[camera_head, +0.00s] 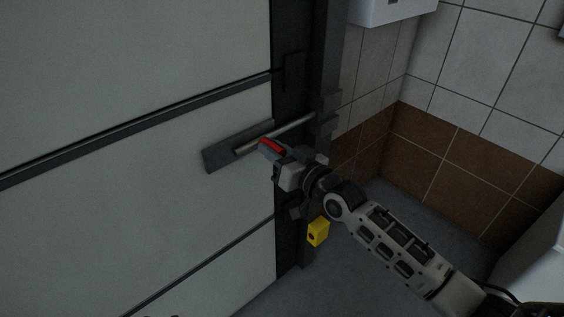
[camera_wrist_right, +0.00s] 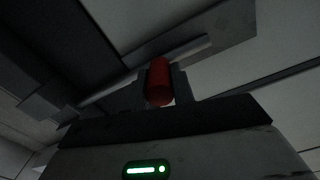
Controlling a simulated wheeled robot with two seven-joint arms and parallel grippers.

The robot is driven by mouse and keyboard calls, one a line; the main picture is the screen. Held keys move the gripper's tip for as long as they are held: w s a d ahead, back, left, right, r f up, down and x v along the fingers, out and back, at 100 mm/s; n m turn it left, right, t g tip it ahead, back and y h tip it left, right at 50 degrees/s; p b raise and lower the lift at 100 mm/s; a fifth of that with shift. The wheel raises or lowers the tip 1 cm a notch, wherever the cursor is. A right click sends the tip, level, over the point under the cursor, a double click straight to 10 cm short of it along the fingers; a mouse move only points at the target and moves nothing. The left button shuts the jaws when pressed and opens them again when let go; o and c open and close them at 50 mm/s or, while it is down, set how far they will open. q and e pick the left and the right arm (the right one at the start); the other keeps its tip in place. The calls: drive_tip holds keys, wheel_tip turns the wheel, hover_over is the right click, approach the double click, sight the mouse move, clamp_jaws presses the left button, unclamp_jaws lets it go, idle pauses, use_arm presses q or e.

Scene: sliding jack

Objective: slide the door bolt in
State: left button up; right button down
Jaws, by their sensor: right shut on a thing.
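The door bolt is a grey metal rod (camera_head: 292,127) on a dark backing plate (camera_head: 222,155) fixed to the pale door. In the head view the rod reaches right to a bracket on the dark door post. The bolt has a red handle (camera_head: 269,145), which also shows in the right wrist view (camera_wrist_right: 159,82). My right gripper (camera_head: 275,155) is at this handle, and in the wrist view its two fingers stand on either side of the red handle, shut on it. The fingertips partly hide the rod.
The pale door (camera_head: 120,190) with dark horizontal bars fills the left. A dark post (camera_head: 325,60) stands to its right. A yellow box (camera_head: 318,232) hangs low near the post. A white box (camera_head: 390,8) is on the tiled wall above. Open grey floor (camera_head: 375,240) lies below.

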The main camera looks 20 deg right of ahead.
drive_tip(key=shift+w+d, duration=0.2)
drive_tip(key=shift+d, duration=0.25)
drive_tip(key=shift+w+d, duration=0.2)
drive_tip(key=shift+d, duration=0.25)
use_arm(q)
drive_tip(key=shift+s, duration=0.35)
use_arm(e)
drive_tip(key=shift+r, duration=0.1)
drive_tip(key=c, duration=1.2)
unclamp_jaws()
drive_tip(key=shift+d, duration=0.15)
use_arm(q)
drive_tip(key=shift+f, duration=0.15)
drive_tip(key=shift+w, duration=0.1)
use_arm(e)
drive_tip(key=shift+s, duration=0.3)
use_arm(q)
drive_tip(key=shift+w+r+p, duration=0.15)
drive_tip(key=shift+r+p, duration=0.25)
drive_tip(key=shift+p, duration=0.35)
use_arm(e)
drive_tip(key=v, duration=1.5)
drive_tip(key=shift+s+d, duration=0.1)
drive_tip(key=shift+s, duration=0.05)
